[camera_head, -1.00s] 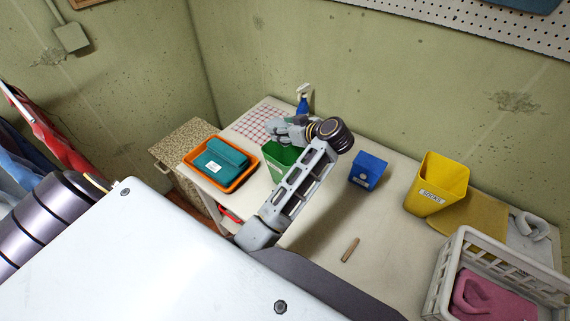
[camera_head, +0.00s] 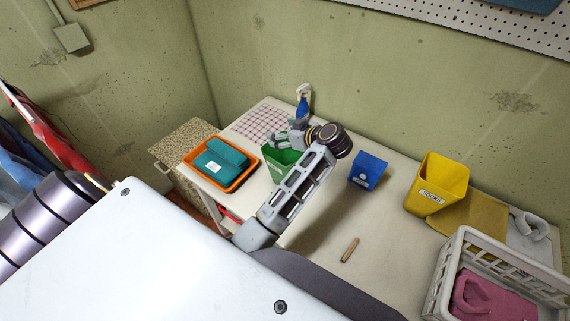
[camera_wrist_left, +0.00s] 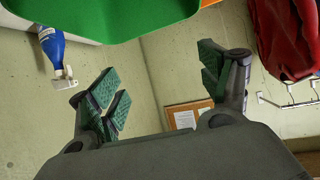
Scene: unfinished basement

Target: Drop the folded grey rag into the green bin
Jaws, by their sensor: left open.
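The green bin (camera_head: 281,164) stands on the table, partly hidden behind my left arm. Its green wall also fills the top of the left wrist view (camera_wrist_left: 120,18). My left gripper (camera_head: 284,139) is over the bin's far rim in the head view. In the left wrist view its fingers (camera_wrist_left: 160,84) are spread wide with nothing between them. I cannot make out the folded grey rag for certain; the inside of the green bin is mostly hidden. A pale grey curled cloth (camera_head: 534,227) lies at the far right of the table. My right gripper is not in view.
An orange tray (camera_head: 239,182) with folded teal cloth is left of the bin. A blue spray bottle (camera_head: 302,106) stands behind. A blue bin (camera_head: 367,172), yellow bin (camera_head: 437,185) and white crate (camera_head: 440,285) with pink cloth are to the right. A small wooden piece (camera_head: 350,250) lies on clear table.

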